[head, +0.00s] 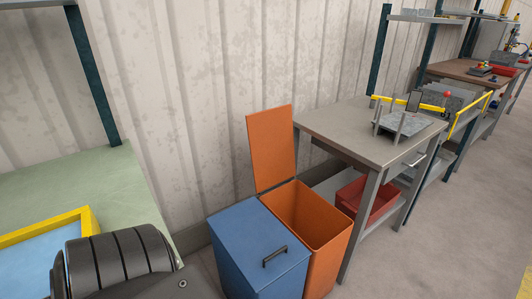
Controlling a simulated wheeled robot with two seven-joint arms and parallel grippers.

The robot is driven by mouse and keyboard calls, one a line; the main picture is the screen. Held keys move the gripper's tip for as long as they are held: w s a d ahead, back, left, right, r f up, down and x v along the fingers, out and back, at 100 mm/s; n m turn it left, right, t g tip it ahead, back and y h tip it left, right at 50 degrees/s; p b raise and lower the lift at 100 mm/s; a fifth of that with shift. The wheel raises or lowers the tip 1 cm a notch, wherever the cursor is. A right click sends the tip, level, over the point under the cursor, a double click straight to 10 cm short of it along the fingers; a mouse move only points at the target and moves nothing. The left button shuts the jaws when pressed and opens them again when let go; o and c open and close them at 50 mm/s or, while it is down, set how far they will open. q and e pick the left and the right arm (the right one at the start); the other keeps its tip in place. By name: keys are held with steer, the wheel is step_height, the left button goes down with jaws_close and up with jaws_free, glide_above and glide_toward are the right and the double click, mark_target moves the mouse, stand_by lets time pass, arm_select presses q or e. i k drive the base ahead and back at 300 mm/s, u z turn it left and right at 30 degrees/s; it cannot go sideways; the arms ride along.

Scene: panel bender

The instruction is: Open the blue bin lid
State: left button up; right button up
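The blue bin (229,278) stands on the floor at the lower middle of the head view. Its blue lid (252,241) is down and covers the bin. A dark handle (275,257) sits on the lid near its right front edge. My arm's dark ribbed part shows at the lower left, over the green table's edge, left of the bin and apart from it. Neither of my grippers shows in the view.
An orange bin (309,222) stands open right beside the blue bin, its lid (272,148) raised upright. A grey workbench (345,125) with a red crate (383,203) below stands to the right. A green table (70,180) is at left. The floor at right is clear.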

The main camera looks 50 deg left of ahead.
mark_target(262, 248)
steer(key=z, duration=0.4)
steer(key=i, duration=1.2)
steer(key=u, duration=2.05)
